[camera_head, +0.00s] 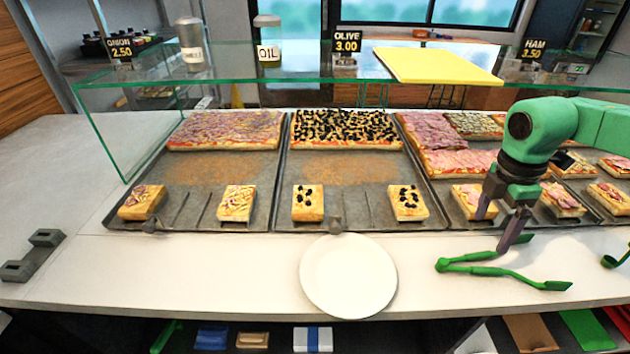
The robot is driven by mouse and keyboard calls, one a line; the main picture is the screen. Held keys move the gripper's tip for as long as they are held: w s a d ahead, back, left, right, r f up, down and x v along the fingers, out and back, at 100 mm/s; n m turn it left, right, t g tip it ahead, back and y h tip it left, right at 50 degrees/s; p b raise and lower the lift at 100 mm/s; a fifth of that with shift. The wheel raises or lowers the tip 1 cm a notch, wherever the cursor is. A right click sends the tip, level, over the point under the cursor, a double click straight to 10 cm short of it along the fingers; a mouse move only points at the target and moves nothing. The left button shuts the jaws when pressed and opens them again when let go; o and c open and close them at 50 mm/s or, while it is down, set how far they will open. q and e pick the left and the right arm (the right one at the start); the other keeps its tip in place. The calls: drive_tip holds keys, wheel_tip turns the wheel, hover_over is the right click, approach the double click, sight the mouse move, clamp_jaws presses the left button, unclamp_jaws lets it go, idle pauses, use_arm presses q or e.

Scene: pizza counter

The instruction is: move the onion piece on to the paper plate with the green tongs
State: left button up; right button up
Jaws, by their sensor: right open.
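Two onion pieces lie at the front of the left tray, one at its left corner (142,202) and one farther right (237,203). The round white paper plate (348,276) lies empty on the counter front, right of both. The green tongs (482,270) lie on the counter right of the plate, arms spread, one tip toward the right. My right gripper (497,230) is open and points down just behind and above the tongs. It partly hides a ham piece (466,199); whether its fingers touch anything is hard to tell. My left gripper is out of view.
Olive pieces (308,203) sit in the middle tray and ham pieces (560,200) at the right. A glass guard (130,120) stands around the trays. Another green utensil (616,258) lies at the right edge.

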drive_tip(key=s+r, duration=0.1)
drive_tip(key=s, duration=0.2)
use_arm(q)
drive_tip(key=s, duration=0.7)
use_arm(e)
drive_tip(key=b, duration=0.2)
hover_over(486, 259)
drive_tip(key=s+a, duration=0.1)
drive_tip(key=a, duration=0.1)
wheel_tip(486, 259, down, 5)
drive_tip(key=shift+r, duration=0.1)
drive_tip(key=f+b, duration=0.4)
drive_tip(key=shift+s+d, duration=0.1)
drive_tip(key=shift+d, duration=0.1)
drive_tip(key=shift+f+b, duration=0.35)
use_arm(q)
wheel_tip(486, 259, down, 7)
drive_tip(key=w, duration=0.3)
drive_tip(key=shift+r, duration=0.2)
use_arm(e)
drive_tip(key=shift+r, duration=0.15)
